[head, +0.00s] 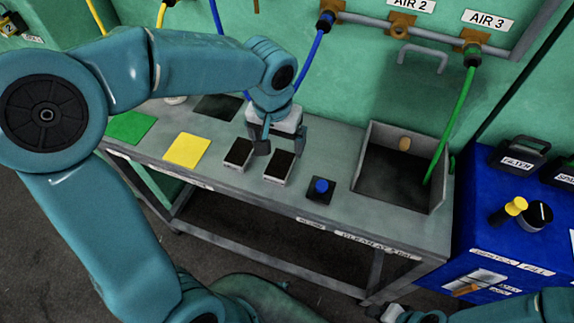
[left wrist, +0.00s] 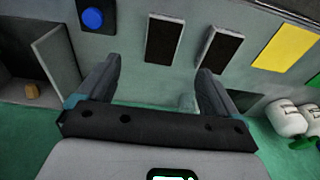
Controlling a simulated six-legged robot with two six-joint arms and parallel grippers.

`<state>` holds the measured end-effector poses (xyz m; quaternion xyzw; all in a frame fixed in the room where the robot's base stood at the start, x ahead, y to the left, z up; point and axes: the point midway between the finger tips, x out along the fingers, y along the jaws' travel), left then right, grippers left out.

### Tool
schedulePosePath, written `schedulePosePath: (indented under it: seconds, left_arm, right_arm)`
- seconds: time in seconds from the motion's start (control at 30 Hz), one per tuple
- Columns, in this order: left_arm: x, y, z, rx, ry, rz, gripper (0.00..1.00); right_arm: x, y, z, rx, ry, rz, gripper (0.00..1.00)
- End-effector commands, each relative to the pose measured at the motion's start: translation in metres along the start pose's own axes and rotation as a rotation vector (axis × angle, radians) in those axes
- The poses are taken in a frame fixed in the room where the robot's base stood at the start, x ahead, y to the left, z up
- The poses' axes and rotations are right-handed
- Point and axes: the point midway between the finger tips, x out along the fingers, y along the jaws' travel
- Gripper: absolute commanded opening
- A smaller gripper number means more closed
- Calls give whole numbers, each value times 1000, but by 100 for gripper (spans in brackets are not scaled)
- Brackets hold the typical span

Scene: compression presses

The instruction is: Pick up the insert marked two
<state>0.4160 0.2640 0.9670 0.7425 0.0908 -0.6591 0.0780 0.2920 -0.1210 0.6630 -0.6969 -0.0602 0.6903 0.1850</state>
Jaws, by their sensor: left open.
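Two small dark-topped blocks with pale edges lie on the grey bench, a left block (head: 238,153) and a right block (head: 279,167). I cannot read a number on either, so I cannot tell which insert is marked two. My left gripper (head: 281,143) is open and empty, pointing down just behind the right block. In the left wrist view the right block (left wrist: 164,40) lies ahead between the open fingers (left wrist: 160,70), and the left block (left wrist: 219,48) lies ahead of the right-hand finger. A pale part at the bottom edge may be my right gripper (head: 393,312); its jaws are unclear.
A blue button (head: 321,186) stands right of the blocks. Further right is an open-topped grey bin (head: 437,202) with a green hose. Yellow (head: 187,150) and green (head: 131,127) mats lie left. A blue cabinet (head: 470,232) stands beyond the bench's right end. The bench front is clear.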

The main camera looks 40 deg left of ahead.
Motion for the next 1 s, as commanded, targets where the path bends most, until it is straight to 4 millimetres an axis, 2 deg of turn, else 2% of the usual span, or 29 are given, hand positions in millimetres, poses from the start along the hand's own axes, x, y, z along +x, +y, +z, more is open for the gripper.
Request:
schedulePosePath:
  seconds: [0.03,0.2,0.47,0.7,1.0]
  left_arm:
    - [15,-1,2,-1,-7,-1,94]
    - [48,-1,0,-1,-5,0,94]
    - [70,1,-4,2,-4,1,94]
    - [108,3,-10,4,-4,1,94]
    - [114,4,-10,4,0,2,94]
  right_arm:
    - [2,1,0,0,0,0,43]
    - [4,2,0,0,0,0,43]
    - [4,1,0,0,0,0,43]
    - [3,1,0,0,0,0,43]
    - [3,1,0,0,0,0,43]
